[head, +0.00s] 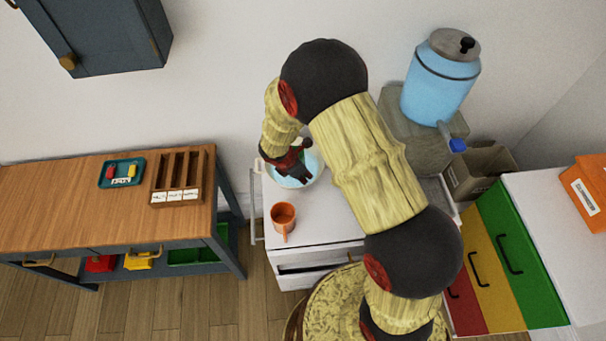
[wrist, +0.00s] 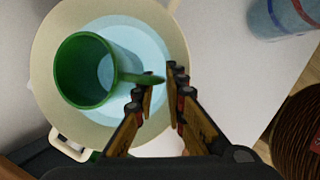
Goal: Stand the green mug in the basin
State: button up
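The green mug (wrist: 85,70) is inside the round cream-rimmed basin (wrist: 45,60) in the wrist view, its mouth facing the camera and its handle pointing right. The basin's pale blue inside also shows in the head view (head: 293,182), on the white cabinet top. My gripper (wrist: 161,82) is over the basin's right part, fingertips at the outer end of the mug's handle. A narrow gap shows between the fingers, with the basin visible through it. Whether a finger touches the handle is unclear. In the head view my gripper (head: 292,175) and arm largely hide the mug.
An orange mug (head: 283,215) stands on the cabinet top (head: 325,222) in front of the basin. A blue water dispenser (head: 438,90) with a tap stands at the back right. A wooden table (head: 75,205) with a small tray (head: 122,172) and a divided box (head: 180,172) is at left.

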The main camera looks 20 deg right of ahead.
jog(key=shift+o, duration=0.3)
jog(key=shift+r, duration=0.15)
jog(key=shift+r+p, duration=0.25)
jog(key=shift+p, duration=0.05)
jog(key=s+a+r+m+p, duration=0.1)
jog(key=s+r+m, duration=0.1)
jog(key=r, duration=0.9)
jog(key=s+a+r+m+p, duration=0.1)
jog(key=s+r+m+p, duration=0.15)
jog(key=r, duration=0.75)
jog(key=s+d+r+m+t+y, duration=0.3)
jog(key=s+r+m+y, duration=0.1)
jog(key=s+r+m, duration=1.4)
notch_tip(320, 180, up, 3)
jog(key=shift+s+f+t+b, duration=0.1)
jog(key=shift+s+t+b, duration=0.3)
jog(key=shift+s, duration=0.4)
